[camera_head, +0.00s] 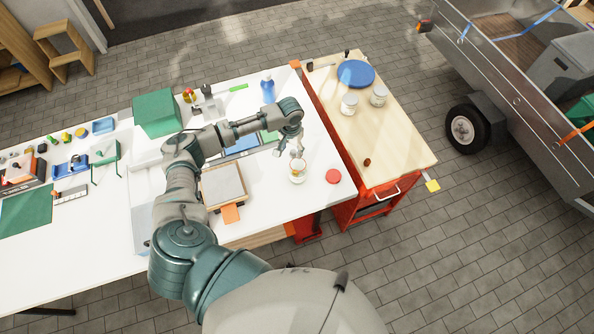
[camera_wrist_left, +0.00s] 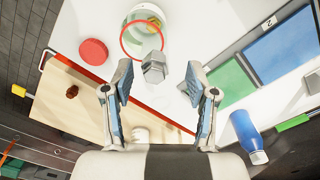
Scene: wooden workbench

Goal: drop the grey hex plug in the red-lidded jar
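The open glass jar (camera_head: 297,175) stands on the white table; in the left wrist view its red rim (camera_wrist_left: 124,45) faces me. Its red lid (camera_head: 333,176) lies apart on the table, also seen in the left wrist view (camera_wrist_left: 93,51). My left gripper (camera_head: 290,147) is above the jar with its fingers spread. The grey hex plug (camera_wrist_left: 154,68) shows between the fingertips, overlapping the near edge of the jar mouth, with gaps to both fingers. Whether it touches the rim cannot be told. My right gripper is out of view.
A grey-topped box (camera_head: 223,185) stands left of the jar. A blue bottle (camera_head: 268,90) and a green box (camera_head: 156,112) stand farther back. A red trolley with a wooden top (camera_head: 395,135) adjoins the table, holding two jars, a blue disc (camera_head: 356,73) and a small brown item.

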